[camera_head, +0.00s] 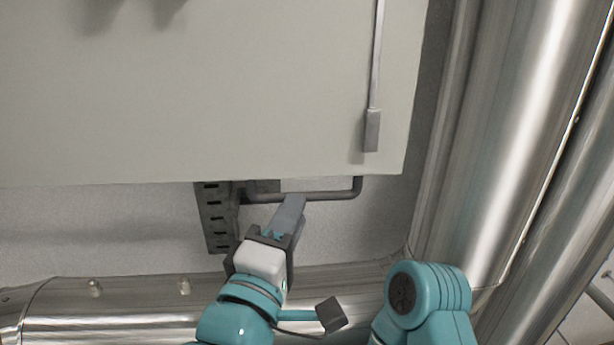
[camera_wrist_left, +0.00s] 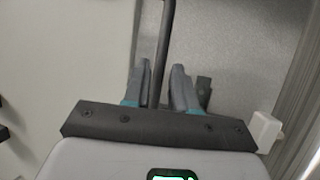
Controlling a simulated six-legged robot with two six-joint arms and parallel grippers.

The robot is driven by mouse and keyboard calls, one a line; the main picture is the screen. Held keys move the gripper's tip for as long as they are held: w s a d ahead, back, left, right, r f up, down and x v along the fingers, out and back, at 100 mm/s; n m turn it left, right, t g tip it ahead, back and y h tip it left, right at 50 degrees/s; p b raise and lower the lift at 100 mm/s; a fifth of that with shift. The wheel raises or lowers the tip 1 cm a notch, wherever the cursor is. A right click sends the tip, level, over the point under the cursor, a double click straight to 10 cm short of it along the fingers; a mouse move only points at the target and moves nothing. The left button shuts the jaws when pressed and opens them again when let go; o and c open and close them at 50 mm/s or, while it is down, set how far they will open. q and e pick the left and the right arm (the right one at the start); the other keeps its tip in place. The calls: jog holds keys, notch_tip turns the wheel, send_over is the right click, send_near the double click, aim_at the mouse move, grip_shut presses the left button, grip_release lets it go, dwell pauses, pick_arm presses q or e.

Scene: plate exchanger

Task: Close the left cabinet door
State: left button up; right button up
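A large pale grey cabinet (camera_head: 200,100) fills the upper part of the head view; I cannot tell which face is the left door. A thin rod with a grey latch-like block (camera_head: 372,130) runs down its right side. My left gripper (camera_head: 291,205) is just below the cabinet's lower edge, at a dark bent bar (camera_head: 335,195). In the left wrist view, the left gripper (camera_wrist_left: 163,88) has its fingers apart, with a dark bar (camera_wrist_left: 165,45) running between or behind them. Contact with the bar cannot be told. My right gripper is not in view.
A dark slotted bracket (camera_head: 214,215) hangs below the cabinet, left of my left gripper. A shiny metal pipe (camera_head: 120,310) runs along the bottom. Large upright metal pipes (camera_head: 510,130) stand at the right. The grey wall lies behind.

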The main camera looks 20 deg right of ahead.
aim_at(305, 194)
pick_arm(q)
jog(key=p+x, duration=0.1)
jog(key=x, duration=0.4)
jog(key=shift+d+r+p, duration=0.15)
jog(key=shift+p, duration=0.15)
jog(key=shift+w+d, duration=0.45)
jog(key=shift+w, duration=0.05)
grip_shut()
jog(key=shift+s, duration=0.15)
